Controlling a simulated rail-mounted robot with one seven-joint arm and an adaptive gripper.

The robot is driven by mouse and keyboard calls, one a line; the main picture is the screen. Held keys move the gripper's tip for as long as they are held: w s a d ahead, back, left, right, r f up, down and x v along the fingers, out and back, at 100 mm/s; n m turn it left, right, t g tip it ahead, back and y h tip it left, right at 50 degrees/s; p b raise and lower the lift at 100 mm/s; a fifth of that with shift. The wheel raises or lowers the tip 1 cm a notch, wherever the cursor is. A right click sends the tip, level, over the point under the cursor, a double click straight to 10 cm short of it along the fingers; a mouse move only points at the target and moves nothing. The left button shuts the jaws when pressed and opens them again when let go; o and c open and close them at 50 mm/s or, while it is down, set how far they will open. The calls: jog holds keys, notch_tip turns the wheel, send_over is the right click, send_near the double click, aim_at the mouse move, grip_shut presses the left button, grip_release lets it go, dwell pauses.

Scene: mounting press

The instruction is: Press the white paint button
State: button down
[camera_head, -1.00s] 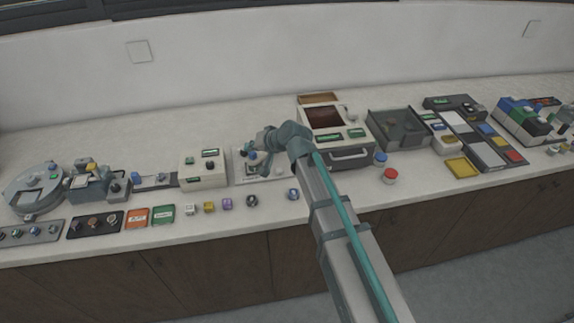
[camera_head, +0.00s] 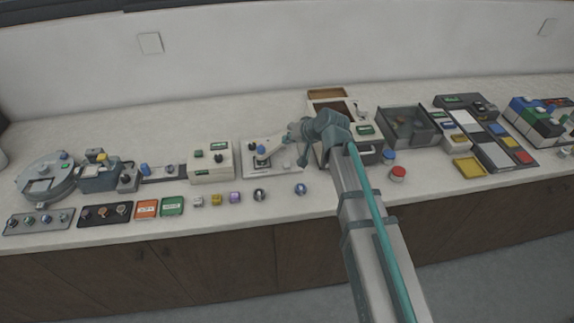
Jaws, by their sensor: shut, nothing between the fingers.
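My arm reaches over the counter, and my gripper (camera_head: 303,157) hangs, shut and empty, at the right edge of a pale press plate (camera_head: 257,169). A small press with a light arm and a blue knob (camera_head: 261,150) stands on this plate, left of my gripper. A small whitish round spot (camera_head: 287,164) shows on the plate's right part, just left of the fingers; I cannot tell whether it is the white paint button. No lettering that names white paint is readable. My wrist and forearm hide part of the oven-like box (camera_head: 367,146).
A cream control box (camera_head: 210,161) stands left of the press. Small coloured cubes and round pieces (camera_head: 259,195) lie along the front. Blue and red capped jars (camera_head: 398,173) and a dark open tray (camera_head: 408,128) are at right.

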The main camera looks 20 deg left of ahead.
aim_at(289, 165)
jog(key=shift+f+b, duration=2.2)
jog(key=shift+f, duration=2)
jog(key=shift+f, duration=0.15)
jog(key=shift+f+b, duration=0.3)
jog(key=shift+b, duration=0.1)
jog(key=shift+f+b, duration=0.35)
jog(key=shift+f, duration=0.1)
jog(key=shift+r, duration=0.1)
jog(key=shift+r+p, duration=0.4)
jog(key=shift+r, duration=0.4)
jog(key=shift+r+p, duration=1.3)
jog(key=shift+r, duration=1.2)
